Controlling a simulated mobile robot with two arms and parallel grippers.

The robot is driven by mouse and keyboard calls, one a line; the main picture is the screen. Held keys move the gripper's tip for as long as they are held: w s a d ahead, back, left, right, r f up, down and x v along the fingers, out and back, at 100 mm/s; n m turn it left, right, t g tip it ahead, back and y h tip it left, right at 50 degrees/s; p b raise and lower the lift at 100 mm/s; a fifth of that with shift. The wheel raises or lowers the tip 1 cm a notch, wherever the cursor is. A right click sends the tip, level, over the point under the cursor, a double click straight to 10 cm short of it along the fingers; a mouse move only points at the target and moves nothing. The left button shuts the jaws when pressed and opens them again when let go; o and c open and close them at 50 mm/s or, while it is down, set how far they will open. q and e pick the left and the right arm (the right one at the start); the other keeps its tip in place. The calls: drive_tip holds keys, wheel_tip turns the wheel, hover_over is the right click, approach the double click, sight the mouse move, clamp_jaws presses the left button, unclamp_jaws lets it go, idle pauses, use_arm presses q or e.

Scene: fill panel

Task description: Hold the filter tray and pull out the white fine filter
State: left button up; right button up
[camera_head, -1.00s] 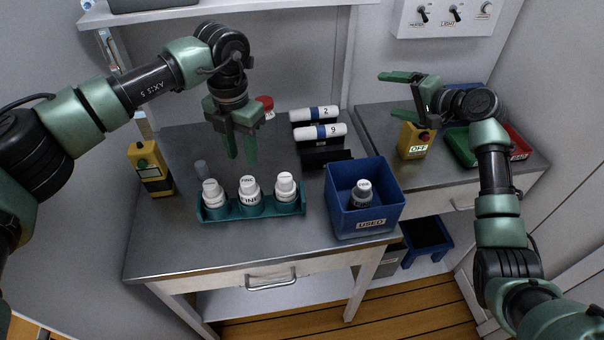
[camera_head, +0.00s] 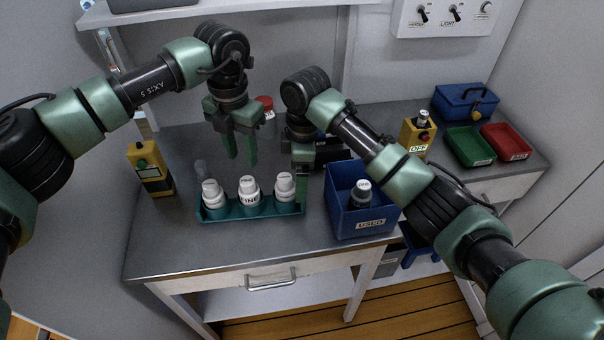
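The teal filter tray (camera_head: 252,212) lies on the metal bench and holds three white-capped filters in a row. The middle one (camera_head: 249,190) has a large label that seems to read FINE. The left filter (camera_head: 213,193) and right filter (camera_head: 285,187) have labels too small to read. My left gripper (camera_head: 241,158) is open and empty, pointing down above and behind the middle filter. My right gripper (camera_head: 302,195) points down at the tray's right end, beside the right filter. Its fingers overlap in view, so I cannot tell its opening or whether it touches the tray.
A blue bin (camera_head: 361,222) marked USED, holding a dark grey filter (camera_head: 361,193), stands close right of the tray. A yellow box (camera_head: 151,170) stands at left, and another yellow box (camera_head: 417,137) marked OFF at right. The bench front is clear.

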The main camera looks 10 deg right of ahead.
use_arm(q)
drive_tip(key=shift+a, duration=0.1)
use_arm(e)
drive_tip(key=shift+w+d+f+n+h, duration=0.1)
drive_tip(key=shift+d+f+n+h, duration=0.15)
drive_tip(key=shift+n, duration=0.25)
wheel_tip(320, 180, down, 8)
drive_tip(key=shift+r, duration=0.15)
